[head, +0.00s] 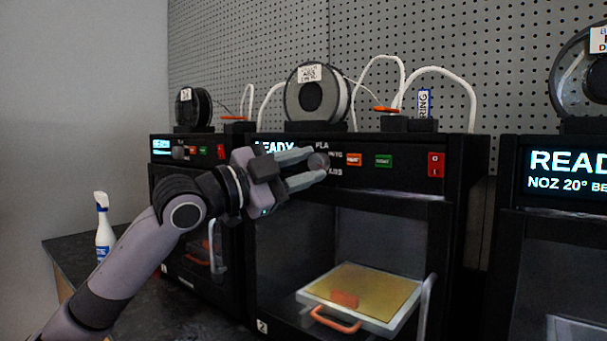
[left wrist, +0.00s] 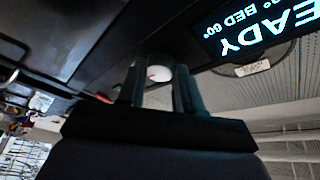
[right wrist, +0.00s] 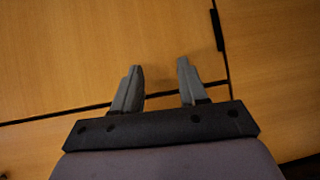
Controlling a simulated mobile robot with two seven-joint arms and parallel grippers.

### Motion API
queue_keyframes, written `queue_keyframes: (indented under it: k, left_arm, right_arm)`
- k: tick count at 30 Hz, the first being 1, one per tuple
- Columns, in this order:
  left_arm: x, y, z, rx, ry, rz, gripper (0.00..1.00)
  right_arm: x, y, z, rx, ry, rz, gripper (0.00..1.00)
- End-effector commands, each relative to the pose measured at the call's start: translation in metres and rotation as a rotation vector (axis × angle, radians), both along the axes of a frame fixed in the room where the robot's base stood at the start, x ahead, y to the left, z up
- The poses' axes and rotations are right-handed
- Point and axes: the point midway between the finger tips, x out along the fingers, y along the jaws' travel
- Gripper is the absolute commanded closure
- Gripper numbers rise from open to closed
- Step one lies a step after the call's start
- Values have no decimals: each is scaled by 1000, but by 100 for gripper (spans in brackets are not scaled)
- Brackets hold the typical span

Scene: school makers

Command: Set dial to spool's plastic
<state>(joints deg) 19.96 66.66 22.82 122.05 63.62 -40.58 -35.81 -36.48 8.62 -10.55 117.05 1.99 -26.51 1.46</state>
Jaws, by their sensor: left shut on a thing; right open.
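The dial (head: 319,160) is a round grey knob on the middle printer's black front panel. Labels around it look like PLA, PETG and ABS. My left gripper (head: 311,165) is shut on the dial. In the left wrist view the dial (left wrist: 159,73) is a pale disc with a small red mark, between the fingertips. Which label the mark faces is unclear. The spool (head: 311,92) stands upright on top of this printer; its white tag (head: 310,73) seems to read ABS. My right gripper (right wrist: 159,68) is open and empty in the right wrist view.
An orange button (head: 354,159), a green button (head: 383,161) and a red switch (head: 435,165) sit right of the dial. The open chamber below holds a yellow build plate (head: 365,287). Other printers flank it. A spray bottle (head: 103,225) stands at left.

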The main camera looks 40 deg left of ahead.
Motion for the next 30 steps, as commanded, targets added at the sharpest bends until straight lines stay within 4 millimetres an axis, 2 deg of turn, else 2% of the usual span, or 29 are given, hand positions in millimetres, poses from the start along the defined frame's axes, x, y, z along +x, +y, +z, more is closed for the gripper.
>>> queue_keyframes:
  k: [12,28,29,30]
  left_arm:
    - [0,1,2,175,20,0,96]
    - [0,1,2,195,22,1,96]
    - [0,1,2,195,22,1,56]
    - [0,1,2,195,22,1,43]
  right_arm:
    - [0,0,-4,0,0,0,57]
    - [0,0,-4,0,0,0,57]
    - [0,0,-4,0,0,0,57]
    - [0,0,-4,0,0,0,57]
